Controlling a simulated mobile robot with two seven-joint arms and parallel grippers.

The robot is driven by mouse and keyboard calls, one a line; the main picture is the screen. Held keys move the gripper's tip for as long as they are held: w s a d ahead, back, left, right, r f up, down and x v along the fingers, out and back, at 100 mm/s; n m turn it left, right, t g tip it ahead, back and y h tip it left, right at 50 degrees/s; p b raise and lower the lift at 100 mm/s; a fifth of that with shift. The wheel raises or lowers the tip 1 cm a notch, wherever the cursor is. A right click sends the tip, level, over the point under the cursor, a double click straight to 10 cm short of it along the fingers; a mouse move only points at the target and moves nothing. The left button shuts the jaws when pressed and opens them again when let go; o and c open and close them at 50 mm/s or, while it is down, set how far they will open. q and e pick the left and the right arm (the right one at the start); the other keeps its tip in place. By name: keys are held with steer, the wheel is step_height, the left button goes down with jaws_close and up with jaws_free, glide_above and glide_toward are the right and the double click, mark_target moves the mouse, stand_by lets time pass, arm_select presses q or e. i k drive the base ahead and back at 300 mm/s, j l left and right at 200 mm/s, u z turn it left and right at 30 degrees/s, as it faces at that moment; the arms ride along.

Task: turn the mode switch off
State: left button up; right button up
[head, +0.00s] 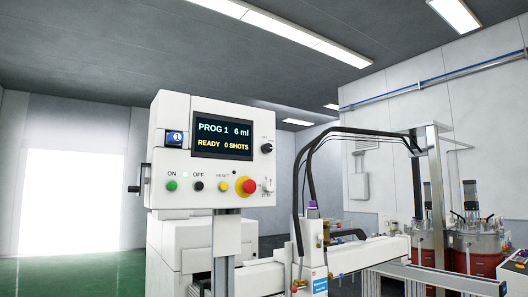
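A white control box (212,160) stands on a grey post near the middle of the head view. A black rotary knob (267,148) sits at the upper right of its face; the small label above it is too small to read. A small pale switch or key-like part (267,185) sits at the lower right, its label also unreadable. I cannot tell which is the mode switch. The screen (223,137) reads PROG 1, 6 ml, READY, 0 SHOTS. Neither of my grippers shows.
A green ON button (171,186), black OFF button (199,187), yellow RESET button (223,187) and red emergency button (248,187) line the lower face. A dark crank handle (134,189) juts out left. A dispensing machine with black hoses (300,165) stands right.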

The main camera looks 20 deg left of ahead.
mark_target(266, 147)
steer(key=i+j, duration=0.1)
steer(key=j, duration=0.3)
steer(key=i+j, duration=0.15)
steer(key=j, duration=0.25)
steer(key=i+j, duration=0.1)
steer(key=j, duration=0.3)
steer(key=i+j, duration=0.1)
steer(key=j, duration=0.3)
steer(key=z, duration=0.05)
